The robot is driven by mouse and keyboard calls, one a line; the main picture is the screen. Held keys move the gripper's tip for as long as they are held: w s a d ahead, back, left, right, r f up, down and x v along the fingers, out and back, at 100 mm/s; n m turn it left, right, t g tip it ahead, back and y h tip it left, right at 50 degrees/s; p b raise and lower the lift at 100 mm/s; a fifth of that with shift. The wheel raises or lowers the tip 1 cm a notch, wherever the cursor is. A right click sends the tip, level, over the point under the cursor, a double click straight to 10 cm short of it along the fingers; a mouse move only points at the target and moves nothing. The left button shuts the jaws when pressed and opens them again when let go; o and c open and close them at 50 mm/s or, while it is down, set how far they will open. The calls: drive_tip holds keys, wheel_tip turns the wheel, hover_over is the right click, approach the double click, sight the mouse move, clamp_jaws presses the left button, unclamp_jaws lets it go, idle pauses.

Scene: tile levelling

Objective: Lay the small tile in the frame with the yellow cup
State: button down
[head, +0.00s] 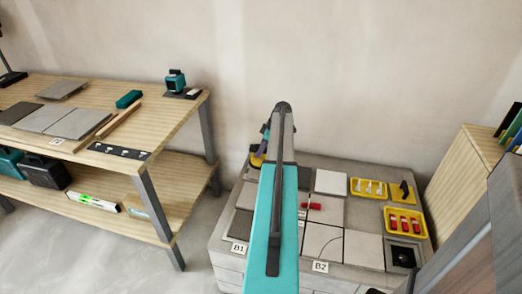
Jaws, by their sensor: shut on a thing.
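Pale square tiles lie on the block: a smaller one (331,182) at the back and larger ones (363,250) in front. A dark grey area (241,223) lies behind the B1 label (239,248). I cannot tell which opening is the frame.
The block (224,230) also carries a red piece (312,206), yellow trays with white (369,188) and red pieces (404,222), a yellow pad (402,191), a dark square (403,254) and the B2 label (320,267). A workbench (165,125) stands left; a wooden cabinet (462,175) stands right.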

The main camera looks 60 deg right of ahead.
sight(261, 157)
drive_tip(key=shift+f+b, duration=1.1)
drive_tip(key=shift+f, duration=1.6)
drive_tip(key=shift+f, duration=0.2)
drive_tip(key=c, duration=1.6)
unclamp_jaws()
drive_tip(key=shift+o, duration=0.2)
drive_tip(key=shift+r, duration=0.1)
drive_tip(key=v, duration=1.3)
drive_tip(key=shift+r, duration=0.35)
